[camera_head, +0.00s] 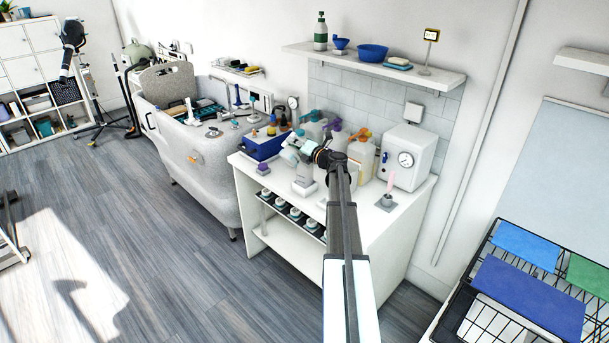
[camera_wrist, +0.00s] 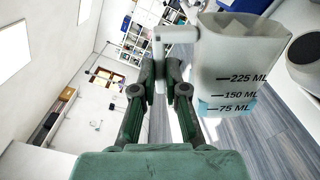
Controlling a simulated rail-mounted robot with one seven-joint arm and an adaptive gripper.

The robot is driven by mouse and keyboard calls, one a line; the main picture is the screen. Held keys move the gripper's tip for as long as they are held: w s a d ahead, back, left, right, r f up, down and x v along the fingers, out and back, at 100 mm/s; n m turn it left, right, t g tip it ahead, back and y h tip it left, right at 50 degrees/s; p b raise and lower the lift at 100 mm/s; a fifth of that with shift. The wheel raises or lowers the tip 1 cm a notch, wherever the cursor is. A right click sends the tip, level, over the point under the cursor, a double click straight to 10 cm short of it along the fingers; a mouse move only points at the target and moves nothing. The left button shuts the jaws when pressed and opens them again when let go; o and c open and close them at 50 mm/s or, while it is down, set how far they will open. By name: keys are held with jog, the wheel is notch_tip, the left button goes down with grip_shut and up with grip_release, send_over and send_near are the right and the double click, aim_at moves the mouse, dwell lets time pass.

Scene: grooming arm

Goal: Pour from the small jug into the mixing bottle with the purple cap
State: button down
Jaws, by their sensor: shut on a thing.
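The small jug (camera_wrist: 235,75) is clear, with marks for 75, 150 and 225 ML. Pale blue liquid shows low in it, about the 75 ML mark. My gripper (camera_wrist: 168,75) is shut on its handle. In the head view my gripper (camera_head: 312,151) holds the jug (camera_head: 291,154) above the white counter; the arm partly hides what is behind. A small purple-capped item (camera_head: 263,168) stands at the counter's left front and may be the mixing bottle; its body is hard to make out. A purple pump top (camera_head: 335,125) also shows on a large container behind.
Large containers with teal (camera_head: 312,116) and orange (camera_head: 362,134) tops line the counter (camera_head: 395,216). A white device with a gauge (camera_head: 404,157) stands right. A white stand (camera_head: 304,186) is below the jug. A rack (camera_head: 296,215) of several bottles sits on the lower shelf. A blue box (camera_head: 264,146) is left.

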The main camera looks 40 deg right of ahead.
aim_at(288, 158)
dwell(0.4)
jog(key=shift+s+a+n+b, duration=0.1)
jog(key=shift+a+n+b, duration=0.4)
jog(key=shift+n+b, duration=0.4)
jog(key=shift+a+r+n+b, duration=0.15)
jog(key=shift+a+n+b, duration=0.1)
jog(key=shift+n+b, duration=0.1)
jog(key=shift+r, duration=0.25)
jog(key=shift+a+f+n+b, duration=0.15)
jog(key=shift+f+n+b, duration=0.3)
jog(key=shift+b, duration=0.25)
jog(key=n+b, duration=0.1)
jog(key=f+n+b, duration=0.1)
jog(key=b, duration=0.1)
jog(key=shift+a+f+b, duration=0.15)
jog(key=shift+a+b, duration=0.1)
jog(key=shift+b, duration=0.05)
jog(key=n+b, duration=0.2)
jog(key=shift+a+f+b, duration=0.25)
jog(key=shift+f+b, duration=0.05)
jog(key=shift+f, duration=0.05)
jog(key=shift+r+n, duration=0.1)
jog(key=shift+n, duration=0.2)
